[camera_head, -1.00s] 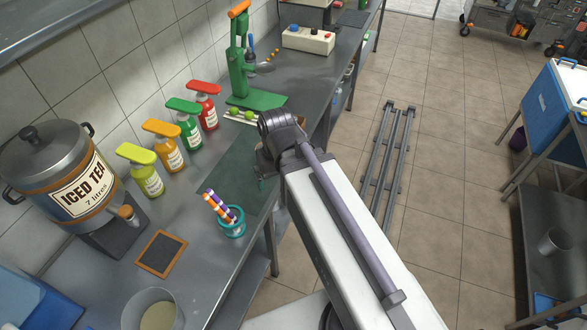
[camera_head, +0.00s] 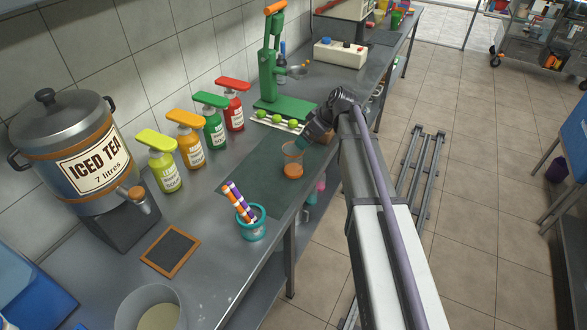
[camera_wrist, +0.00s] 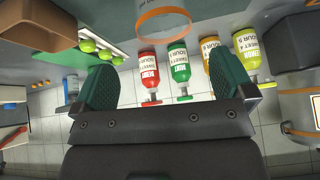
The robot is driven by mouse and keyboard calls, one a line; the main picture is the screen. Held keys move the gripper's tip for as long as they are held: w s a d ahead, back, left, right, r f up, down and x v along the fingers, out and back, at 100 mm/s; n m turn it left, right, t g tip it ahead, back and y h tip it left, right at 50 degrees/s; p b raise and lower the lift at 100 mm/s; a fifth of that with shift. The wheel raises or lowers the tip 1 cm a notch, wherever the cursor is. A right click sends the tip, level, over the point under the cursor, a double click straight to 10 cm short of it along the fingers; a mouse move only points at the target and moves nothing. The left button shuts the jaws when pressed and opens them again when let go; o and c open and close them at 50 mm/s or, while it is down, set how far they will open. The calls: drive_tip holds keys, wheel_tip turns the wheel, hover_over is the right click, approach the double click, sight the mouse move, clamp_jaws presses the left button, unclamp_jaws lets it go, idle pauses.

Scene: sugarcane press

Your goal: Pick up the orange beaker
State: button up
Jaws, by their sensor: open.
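The orange beaker (camera_head: 292,170) is clear, with orange at its rim and lower part. It stands upright on the dark green mat (camera_head: 245,182) on the steel counter. In the wrist view its orange-banded end (camera_wrist: 178,20) shows at the top edge, partly cut off. My gripper (camera_head: 310,136) is just behind and to the right of the beaker in the head view, close to its rim. In the wrist view my gripper (camera_wrist: 163,66) has its two green fingers wide apart with nothing between them, and the beaker lies beyond the fingertips.
Yellow, orange, green and red pump bottles (camera_head: 200,135) line the wall. A green press (camera_head: 280,90) and a rack of limes (camera_head: 278,120) stand behind the beaker. A teal cup of striped straws (camera_head: 251,222) is in front. The mat left of the beaker is clear.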

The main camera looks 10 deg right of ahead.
drive_tip(key=n, duration=0.1)
drive_tip(key=b, duration=0.5)
approach(293, 151)
drive_tip(key=s+a+f, duration=0.1)
drive_tip(key=a+f, duration=0.1)
drive_tip(key=b+x, duration=0.2)
drive_tip(key=x, duration=0.1)
drive_tip(key=b+x, duration=0.1)
drive_tip(key=b, duration=0.1)
drive_tip(key=shift+s+a+f, duration=0.2)
drive_tip(key=shift+a+f, duration=0.05)
drive_tip(key=shift+a, duration=0.05)
drive_tip(key=shift+w+a+f, duration=0.15)
drive_tip(key=shift+a+f, duration=0.05)
drive_tip(key=shift+r, duration=0.2)
drive_tip(key=c, duration=1.1)
